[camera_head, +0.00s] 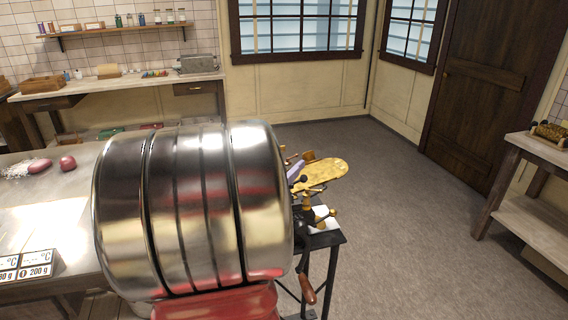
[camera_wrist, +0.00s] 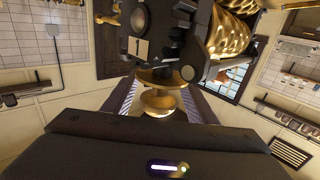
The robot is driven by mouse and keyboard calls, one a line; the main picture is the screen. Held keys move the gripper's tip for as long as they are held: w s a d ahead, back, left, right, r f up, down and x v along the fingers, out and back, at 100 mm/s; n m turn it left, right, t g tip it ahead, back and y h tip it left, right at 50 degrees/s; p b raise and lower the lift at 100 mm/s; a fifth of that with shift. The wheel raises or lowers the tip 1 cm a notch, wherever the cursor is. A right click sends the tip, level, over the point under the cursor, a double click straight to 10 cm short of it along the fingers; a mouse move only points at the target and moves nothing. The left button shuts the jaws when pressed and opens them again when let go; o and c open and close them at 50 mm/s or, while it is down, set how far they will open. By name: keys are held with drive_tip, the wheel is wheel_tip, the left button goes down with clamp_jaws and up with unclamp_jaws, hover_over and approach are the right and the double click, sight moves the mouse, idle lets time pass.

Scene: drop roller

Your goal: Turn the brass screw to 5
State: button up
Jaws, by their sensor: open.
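In the wrist view the brass screw (camera_wrist: 160,100) hangs below a dark part of the roller machine (camera_wrist: 178,45), with a wider brass disc above its round knob. A plate marked 1 (camera_wrist: 138,46) sits just above it. My gripper (camera_wrist: 159,104) is open, with its jaws to the left and right of the knob. I cannot tell whether they touch it. Brass rollers (camera_wrist: 233,30) show at upper right. In the head view only the machine's right side (camera_head: 308,212) shows; my gripper and the screw are not visible there.
A worktop (camera_head: 60,225) with red lumps is at left. A side table (camera_head: 540,150) stands at right. The grey floor between is clear.

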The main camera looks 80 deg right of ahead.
drive_tip(key=shift+c, duration=0.7)
drive_tip(key=c, duration=0.9)
drive_tip(key=shift+w+d+r+n+t, duration=0.1)
drive_tip(key=shift+n+t, duration=0.4)
drive_tip(key=shift+t, duration=0.3)
drive_tip(key=shift+w+n+t, duration=0.2)
drive_tip(key=shift+n+t, duration=0.2)
drive_tip(key=shift+t, duration=0.2)
drive_tip(key=shift+h, duration=0.3)
drive_tip(key=o, duration=0.8)
drive_tip(key=shift+w, duration=0.1)
drive_tip(key=shift+o, duration=1.2)
